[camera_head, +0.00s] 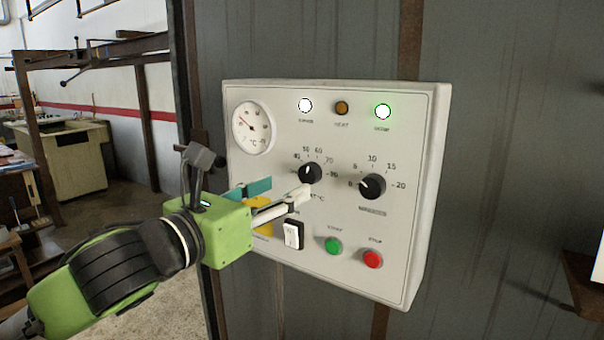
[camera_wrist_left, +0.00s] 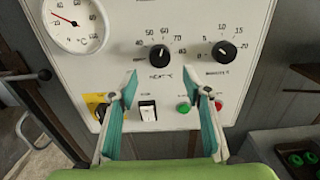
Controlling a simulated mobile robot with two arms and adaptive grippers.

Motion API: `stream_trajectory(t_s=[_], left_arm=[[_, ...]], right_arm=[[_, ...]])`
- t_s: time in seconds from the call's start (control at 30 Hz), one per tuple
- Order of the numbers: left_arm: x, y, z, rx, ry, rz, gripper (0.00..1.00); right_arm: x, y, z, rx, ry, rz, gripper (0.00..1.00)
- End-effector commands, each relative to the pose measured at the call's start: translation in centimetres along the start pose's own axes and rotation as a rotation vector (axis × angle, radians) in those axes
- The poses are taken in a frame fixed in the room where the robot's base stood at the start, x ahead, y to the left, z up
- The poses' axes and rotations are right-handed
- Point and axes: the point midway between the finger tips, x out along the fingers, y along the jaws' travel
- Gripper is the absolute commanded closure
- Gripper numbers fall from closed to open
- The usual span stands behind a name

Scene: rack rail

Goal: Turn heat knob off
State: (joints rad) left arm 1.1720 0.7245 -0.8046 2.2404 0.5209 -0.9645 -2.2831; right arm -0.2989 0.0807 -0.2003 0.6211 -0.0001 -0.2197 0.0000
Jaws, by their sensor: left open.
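The heat knob (camera_head: 310,174) is the left one of two black knobs on a white control panel (camera_head: 300,283). Its white mark points roughly upward. The wrist view shows the heat knob (camera_wrist_left: 159,57) upright ahead, with "HEAT °C" printed below it. My left gripper (camera_head: 284,190) is in front of the panel, below and left of the knob in the head view. It also shows in the left wrist view (camera_wrist_left: 168,92), its teal-padded fingers spread wide with nothing between them, below the knob. Whether a fingertip touches the panel is unclear. My right gripper is not in view.
A second black knob (camera_head: 372,186) sits to the right. Below are a white rocker switch (camera_head: 293,234), a green button (camera_head: 333,246) and a red button (camera_head: 372,259). A yellow switch plate (camera_head: 258,215) is partly behind my gripper. A dial gauge (camera_head: 251,127) is upper left.

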Motion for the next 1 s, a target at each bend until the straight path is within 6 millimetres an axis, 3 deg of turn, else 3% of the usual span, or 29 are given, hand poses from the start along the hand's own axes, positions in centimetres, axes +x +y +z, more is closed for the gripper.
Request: stream_trajectory(t_s=[0.1, 0.3, 0.5, 0.77, 0.93, 1.0], left_arm=[[2.7, 0.0, 0.2, -0.006, 0.002, 0.000, 0.55], [5.8, 0.0, 0.2, -0.003, 0.000, 0.000, 0.55], [7.0, 0.0, 0.0, -0.001, 0.000, 0.001, 0.55], [7.1, 0.0, 0.0, 0.000, -0.001, 0.001, 0.55], [7.1, 0.1, 0.0, -0.001, -0.001, 0.001, 0.94], [7.1, 0.1, 0.0, -0.001, -0.001, 0.001, 0.94]], right_arm=[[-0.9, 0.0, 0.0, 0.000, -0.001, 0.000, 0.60], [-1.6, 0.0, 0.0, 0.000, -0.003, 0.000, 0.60], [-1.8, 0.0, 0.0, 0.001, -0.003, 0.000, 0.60], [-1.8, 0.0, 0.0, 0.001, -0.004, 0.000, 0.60], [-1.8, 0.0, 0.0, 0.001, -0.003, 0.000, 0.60], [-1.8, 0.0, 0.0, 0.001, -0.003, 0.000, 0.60]])
